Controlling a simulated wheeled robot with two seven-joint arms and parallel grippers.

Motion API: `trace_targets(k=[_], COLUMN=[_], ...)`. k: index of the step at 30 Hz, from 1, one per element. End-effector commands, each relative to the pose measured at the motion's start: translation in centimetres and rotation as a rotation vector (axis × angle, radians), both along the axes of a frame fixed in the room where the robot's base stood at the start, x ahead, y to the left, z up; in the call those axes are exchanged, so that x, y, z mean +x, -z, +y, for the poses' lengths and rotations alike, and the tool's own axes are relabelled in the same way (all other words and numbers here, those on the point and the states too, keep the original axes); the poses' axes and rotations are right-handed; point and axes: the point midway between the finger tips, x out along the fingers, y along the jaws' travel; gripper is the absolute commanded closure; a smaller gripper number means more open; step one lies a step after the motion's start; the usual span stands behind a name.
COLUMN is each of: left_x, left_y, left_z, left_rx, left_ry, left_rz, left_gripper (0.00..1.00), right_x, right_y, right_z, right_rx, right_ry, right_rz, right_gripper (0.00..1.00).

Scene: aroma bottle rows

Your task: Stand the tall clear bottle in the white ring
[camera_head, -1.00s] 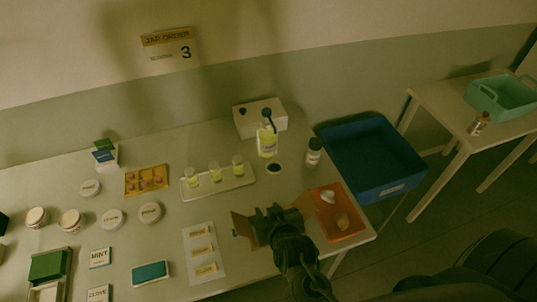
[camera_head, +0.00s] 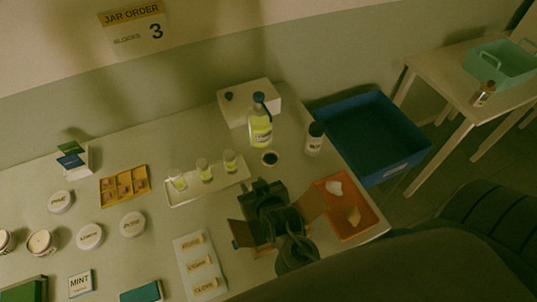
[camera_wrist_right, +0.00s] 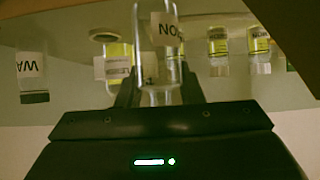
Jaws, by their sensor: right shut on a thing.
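The tall clear bottle (camera_wrist_right: 157,60) shows in the right wrist view, standing between the fingers of my right gripper (camera_wrist_right: 158,88). It is see-through and carries a pale label, partly readable as "NO". My right gripper is shut on it. In the head view my right gripper (camera_head: 268,208) is over the front of the table, left of the orange tray, and hides the bottle. My left gripper is not in view.
A yellow-liquid bottle (camera_head: 260,132) and a white-labelled, dark-capped bottle (camera_head: 314,140) stand behind the disc. A white tray (camera_head: 215,190) holds small yellow vials to the left. An orange tray (camera_head: 350,228) is right of the gripper; a blue bin (camera_head: 375,165) stands beyond the table edge.

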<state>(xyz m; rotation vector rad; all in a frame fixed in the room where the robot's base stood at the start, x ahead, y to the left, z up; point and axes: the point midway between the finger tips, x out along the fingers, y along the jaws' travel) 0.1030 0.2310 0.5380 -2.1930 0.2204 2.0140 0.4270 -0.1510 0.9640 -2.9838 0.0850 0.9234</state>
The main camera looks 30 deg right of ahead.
Motion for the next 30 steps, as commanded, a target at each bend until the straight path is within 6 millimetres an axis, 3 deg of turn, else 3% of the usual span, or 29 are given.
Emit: trace_targets(k=[18,27,30], left_x=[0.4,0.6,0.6], left_y=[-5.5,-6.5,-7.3], left_z=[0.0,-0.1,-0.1], left_rx=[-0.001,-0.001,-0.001], left_ry=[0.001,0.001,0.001], left_rz=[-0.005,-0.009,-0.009], left_gripper=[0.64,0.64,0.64], right_x=[11.7,13.9,13.6], right_y=[-0.6,-0.4,1.3], right_z=[-9.5,-11.4,-11.2], right_rx=[-0.002,-0.001,0.001], right_ry=[0.001,0.002,0.001], right_rz=[-0.003,-0.002,0.003], right_gripper=[0.95,0.95,0.95])
